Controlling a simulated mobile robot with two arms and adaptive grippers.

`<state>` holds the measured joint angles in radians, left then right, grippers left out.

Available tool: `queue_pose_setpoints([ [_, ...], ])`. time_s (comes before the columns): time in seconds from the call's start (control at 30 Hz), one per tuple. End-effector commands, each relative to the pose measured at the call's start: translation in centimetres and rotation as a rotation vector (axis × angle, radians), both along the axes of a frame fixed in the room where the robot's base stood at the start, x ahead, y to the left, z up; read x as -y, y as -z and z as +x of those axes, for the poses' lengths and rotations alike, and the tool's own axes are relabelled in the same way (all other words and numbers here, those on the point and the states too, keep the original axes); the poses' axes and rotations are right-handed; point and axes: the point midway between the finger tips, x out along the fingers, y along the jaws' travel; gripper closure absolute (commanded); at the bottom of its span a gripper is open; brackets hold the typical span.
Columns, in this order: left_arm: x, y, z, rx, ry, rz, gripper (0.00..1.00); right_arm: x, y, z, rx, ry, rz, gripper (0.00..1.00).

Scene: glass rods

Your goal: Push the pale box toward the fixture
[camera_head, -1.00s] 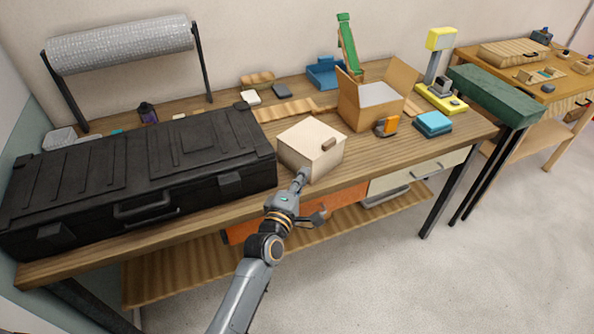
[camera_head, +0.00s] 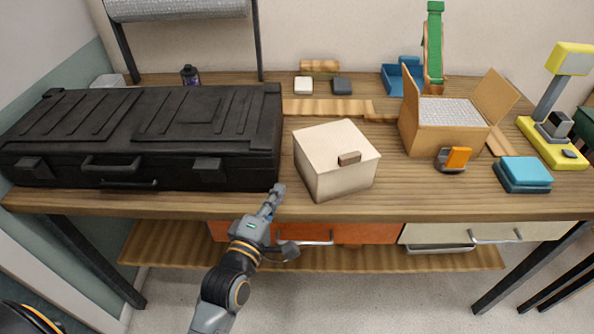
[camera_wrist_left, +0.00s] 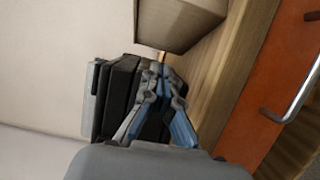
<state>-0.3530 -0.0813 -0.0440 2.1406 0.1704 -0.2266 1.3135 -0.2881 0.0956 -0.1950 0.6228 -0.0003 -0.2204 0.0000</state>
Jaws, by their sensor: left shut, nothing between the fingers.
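My left gripper (camera_head: 277,190) is shut and empty at the table's front edge, left of the box's front left corner. A gap shows between the fingertips and the box. In the left wrist view the fingers (camera_wrist_left: 163,85) are together and the pale box (camera_wrist_left: 180,20) is beyond them at the top. I cannot tell which thing is the fixture. My right gripper is not in view.
The long black case (camera_head: 140,140) fills the table's left side. An open cardboard box (camera_head: 425,138), an orange-and-grey holder (camera_head: 455,158), blue pads (camera_head: 523,174) and a yellow stand (camera_head: 552,145) are to the right. A wood strip (camera_head: 325,109) lies behind the pale box.

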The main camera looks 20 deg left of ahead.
Motion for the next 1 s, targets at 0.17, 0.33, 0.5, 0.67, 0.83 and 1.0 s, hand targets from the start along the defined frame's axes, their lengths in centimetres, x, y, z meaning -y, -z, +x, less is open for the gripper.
queue_pose_setpoints([
  [0.17,0.0,-0.2,1.6,0.003,-0.001,0.001,1.00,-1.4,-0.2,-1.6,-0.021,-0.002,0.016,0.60],
  [0.33,0.2,-0.3,4.7,0.003,-0.001,0.001,1.00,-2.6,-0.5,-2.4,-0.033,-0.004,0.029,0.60],
  [0.5,0.3,-0.2,7.5,0.002,-0.001,0.001,1.00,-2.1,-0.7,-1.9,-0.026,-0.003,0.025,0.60],
  [0.67,0.4,-0.1,9.2,0.002,-0.001,0.001,1.00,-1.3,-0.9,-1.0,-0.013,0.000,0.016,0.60],
  [0.83,0.4,-0.1,9.9,0.001,-0.001,0.000,1.00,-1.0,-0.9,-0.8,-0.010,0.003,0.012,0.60],
  [1.0,0.4,0.0,9.9,0.001,-0.001,0.000,1.00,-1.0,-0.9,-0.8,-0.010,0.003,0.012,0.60],
])
